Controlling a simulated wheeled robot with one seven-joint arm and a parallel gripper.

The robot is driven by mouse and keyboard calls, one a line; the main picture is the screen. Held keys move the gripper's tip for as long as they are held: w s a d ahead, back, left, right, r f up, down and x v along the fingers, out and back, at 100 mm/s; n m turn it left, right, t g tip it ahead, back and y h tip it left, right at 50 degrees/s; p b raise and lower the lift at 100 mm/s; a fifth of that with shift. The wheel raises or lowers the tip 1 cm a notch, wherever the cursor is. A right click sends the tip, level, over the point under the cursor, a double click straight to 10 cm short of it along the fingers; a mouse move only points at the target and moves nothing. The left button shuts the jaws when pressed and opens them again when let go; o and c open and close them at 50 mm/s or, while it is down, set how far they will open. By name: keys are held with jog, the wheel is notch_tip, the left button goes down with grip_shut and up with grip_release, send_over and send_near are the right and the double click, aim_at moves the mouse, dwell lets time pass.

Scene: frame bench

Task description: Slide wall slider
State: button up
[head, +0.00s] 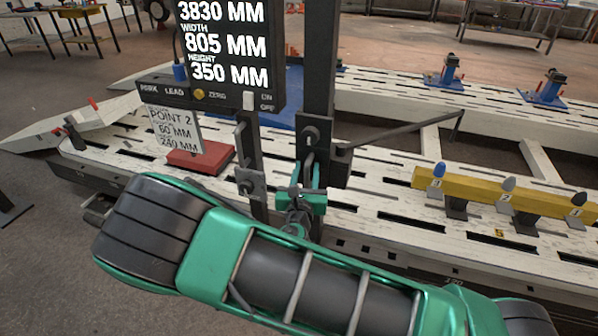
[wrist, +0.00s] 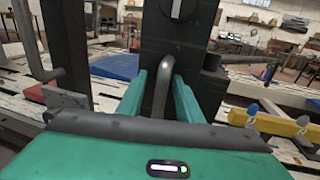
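A dark block with a round knob (head: 311,134) sits on a black upright post (head: 318,60) in the head view; I take it for the slider. In the wrist view the dark block (wrist: 180,45) fills the upper middle, and a grey bent handle (wrist: 162,85) stands out from it. My gripper (head: 311,172) is at the front of the block. In the wrist view its green fingers (wrist: 160,92) stand apart on either side of the handle, with gaps showing. The handle's lower end is hidden behind my gripper's body.
A display panel (head: 228,45) stands left of the post, with a thin rod (head: 405,130) reaching out to the right. A red block with a sign (head: 200,157) lies on the white slotted bench (head: 375,205). A yellow bar (head: 480,190) with colored pegs is at right.

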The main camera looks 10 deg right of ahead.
jog(key=v, duration=1)
jog(key=shift+s, duration=0.3)
jog(key=s+d+m+g+h, duration=0.3)
jog(key=d+m+g, duration=0.4)
jog(key=d+m, duration=0.6)
jog(key=s+d+m+g+h, duration=0.3)
jog(key=d+m+g, duration=0.55)
jog(key=d, duration=0.85)
jog(key=s+d+r+m+g+y, duration=0.2)
jog(key=s+d+m+y, duration=0.1)
jog(key=s+m, duration=0.2)
jog(key=s+d+r+m+g+y, duration=0.1)
jog(key=s+d+r+m+y, duration=0.1)
jog(key=s+m, duration=0.35)
jog(key=s+a+r+m+y, duration=0.1)
jog(key=s+r+m+y, duration=0.4)
jog(key=s, duration=0.6)
notch_tip(320, 180, up, 3)
jog(key=m+t, duration=0.1)
jog(key=m, duration=0.1)
jog(key=shift+s+m, duration=0.15)
jog(key=shift+m, duration=0.25)
